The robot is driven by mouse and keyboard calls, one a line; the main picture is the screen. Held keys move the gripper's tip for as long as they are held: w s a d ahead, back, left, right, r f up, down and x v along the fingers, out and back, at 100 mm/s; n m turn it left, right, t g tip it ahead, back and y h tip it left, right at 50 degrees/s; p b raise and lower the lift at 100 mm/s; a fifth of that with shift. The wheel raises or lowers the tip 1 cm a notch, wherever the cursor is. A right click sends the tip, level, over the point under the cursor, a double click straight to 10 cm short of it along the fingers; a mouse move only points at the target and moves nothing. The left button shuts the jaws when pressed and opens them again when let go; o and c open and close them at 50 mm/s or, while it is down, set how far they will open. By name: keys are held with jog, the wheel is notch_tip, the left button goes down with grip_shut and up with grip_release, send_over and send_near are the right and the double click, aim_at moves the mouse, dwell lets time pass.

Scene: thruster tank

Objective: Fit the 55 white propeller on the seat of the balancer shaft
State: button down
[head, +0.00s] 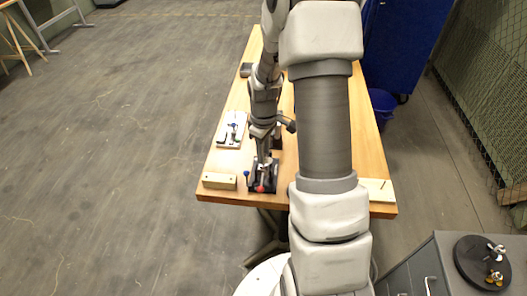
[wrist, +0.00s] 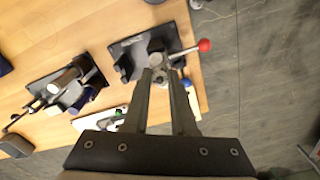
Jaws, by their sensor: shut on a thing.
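My gripper (wrist: 167,74) is at the near end of the wooden table, its fingertips close together on a small grey part at the dark fixture with a red ball knob (wrist: 204,45). The fingers partly hide this part, and I cannot tell whether it is the white propeller. In the head view the fixture's red knob (head: 261,188) shows just below my gripper (head: 264,164). A pale, silvery propeller (head: 495,251) lies on a black round plate (head: 471,264) at the lower right; its number cannot be read. I cannot clearly make out the balancer shaft.
A wooden block (head: 219,181) and a white board with small parts (head: 231,141) lie left of the fixture. A pale board with a pin (head: 377,189) lies at the table's right corner. A gold propeller (head: 493,279) shares the plate on the grey cabinet (head: 410,275). My arm hides the table's middle.

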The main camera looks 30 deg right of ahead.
jog(key=shift+f, duration=0.1)
jog(key=shift+f+b, duration=0.5)
dwell(0.3)
jog(key=c, duration=0.6)
grip_release()
jog(key=shift+c, duration=0.2)
